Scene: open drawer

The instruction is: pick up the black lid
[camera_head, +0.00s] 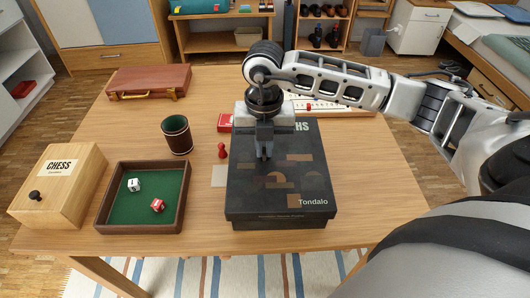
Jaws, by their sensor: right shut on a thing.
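The black lid (302,176) tops a dark box marked "Tondalo" at the middle of the table, and coloured shapes are printed on it. The lid looks level, and its front edge sits close over the box. My right gripper (264,157) comes in from the upper right and points down over the lid's left half. Its fingers are together, shut on the black lid; the exact contact is hard to see. The gripper and wrist hide part of the lid's far left side. My left gripper is not in view.
Left of the box are a red pawn (222,151), a dice cup (177,134), a green-lined dice tray (183,206) and a wooden chess box (58,187). A brown case (149,81) lies at the back left. The table's right side (375,165) is clear.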

